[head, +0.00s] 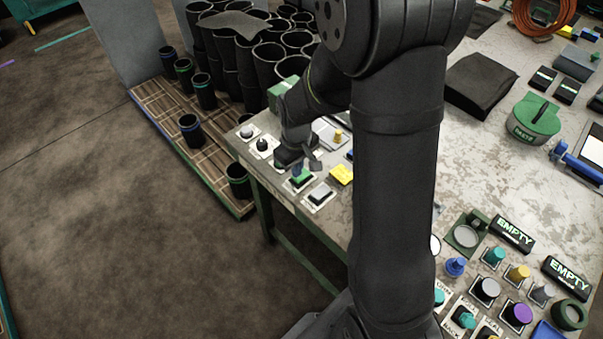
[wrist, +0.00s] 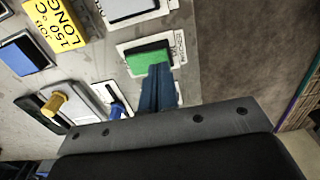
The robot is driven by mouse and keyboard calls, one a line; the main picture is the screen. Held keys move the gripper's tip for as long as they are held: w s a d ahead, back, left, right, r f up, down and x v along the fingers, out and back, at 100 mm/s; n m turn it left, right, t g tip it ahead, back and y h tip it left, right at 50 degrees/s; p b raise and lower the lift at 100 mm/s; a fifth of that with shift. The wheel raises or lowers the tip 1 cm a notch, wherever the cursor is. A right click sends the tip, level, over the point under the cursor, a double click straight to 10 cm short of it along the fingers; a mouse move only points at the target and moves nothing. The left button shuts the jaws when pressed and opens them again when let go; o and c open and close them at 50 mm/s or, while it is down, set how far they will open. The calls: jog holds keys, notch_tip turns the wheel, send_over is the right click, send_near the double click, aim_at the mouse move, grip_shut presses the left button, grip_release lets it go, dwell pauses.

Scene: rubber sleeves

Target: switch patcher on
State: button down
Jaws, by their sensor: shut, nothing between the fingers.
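A green switch (wrist: 149,58) sits on a white labelled plate near the table edge. Its label is too small to read surely, so I cannot confirm it is the patcher's. The green switch also shows in the head view (head: 303,180). My gripper (wrist: 157,70) is shut and empty, its blue fingertips over the near edge of the green switch. I cannot tell whether they touch it. In the head view my gripper (head: 297,170) points down at this switch, partly covering it. Whether the switch is on does not show.
A grey switch (head: 320,193) sits beside the green one, with a yellow block (head: 341,175) close by. A yellow-knobbed lever (wrist: 54,104) and blue switch (wrist: 25,54) are near. Black sleeves (head: 240,60) stand on a slatted pallet (head: 160,110) beyond the table edge.

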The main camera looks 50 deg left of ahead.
jog(key=shift+f, duration=0.75)
dwell(0.3)
jog(key=shift+r, duration=3.55)
jog(key=shift+f, duration=0.15)
notch_tip(320, 180, down, 7)
jog(key=shift+r, duration=0.2)
